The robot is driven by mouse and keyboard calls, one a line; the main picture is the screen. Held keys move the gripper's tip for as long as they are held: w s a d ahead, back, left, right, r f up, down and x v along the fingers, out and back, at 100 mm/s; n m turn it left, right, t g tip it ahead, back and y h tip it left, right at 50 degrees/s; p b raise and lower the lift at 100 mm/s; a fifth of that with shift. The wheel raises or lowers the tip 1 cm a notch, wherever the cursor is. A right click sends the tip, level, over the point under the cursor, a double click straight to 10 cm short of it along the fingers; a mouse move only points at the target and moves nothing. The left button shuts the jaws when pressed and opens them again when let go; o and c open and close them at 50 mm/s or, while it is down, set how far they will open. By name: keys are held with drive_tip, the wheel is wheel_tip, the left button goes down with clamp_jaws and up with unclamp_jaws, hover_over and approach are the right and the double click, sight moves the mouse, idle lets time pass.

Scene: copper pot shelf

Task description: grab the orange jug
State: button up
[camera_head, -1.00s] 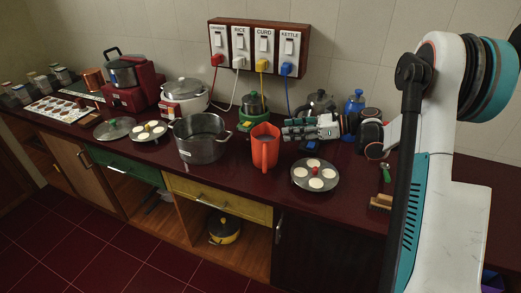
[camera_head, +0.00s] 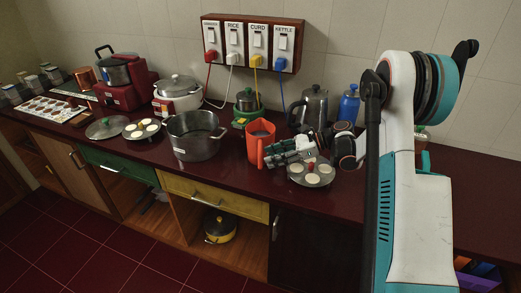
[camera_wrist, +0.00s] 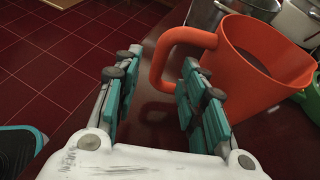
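The orange jug (camera_head: 254,148) stands upright on the dark red counter, right of the large steel pot. My gripper (camera_head: 270,155) is just to the right of it, low over the counter, with its fingers pointing at the handle side. In the wrist view the jug (camera_wrist: 258,50) fills the upper right, and its looped handle (camera_wrist: 163,62) faces me. My gripper (camera_wrist: 158,75) is open there. The handle appears in line with the gap between the fingertips; I cannot tell whether it is inside the gap. Nothing is held.
The steel pot (camera_head: 195,145) stands left of the jug. A plate with white cakes (camera_head: 318,178) lies beneath and right of my gripper. A kettle (camera_head: 316,104) and a blue bottle (camera_head: 348,106) stand behind. The counter's front edge is close.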

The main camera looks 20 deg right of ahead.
sight(260, 168)
drive_tip(key=b+x, duration=0.1)
drive_tip(key=x, duration=0.1)
drive_tip(key=b+x, duration=0.1)
drive_tip(key=x, duration=0.2)
drive_tip(key=shift+a+r, duration=0.2)
clamp_jaws()
drive_tip(key=shift+r, duration=0.1)
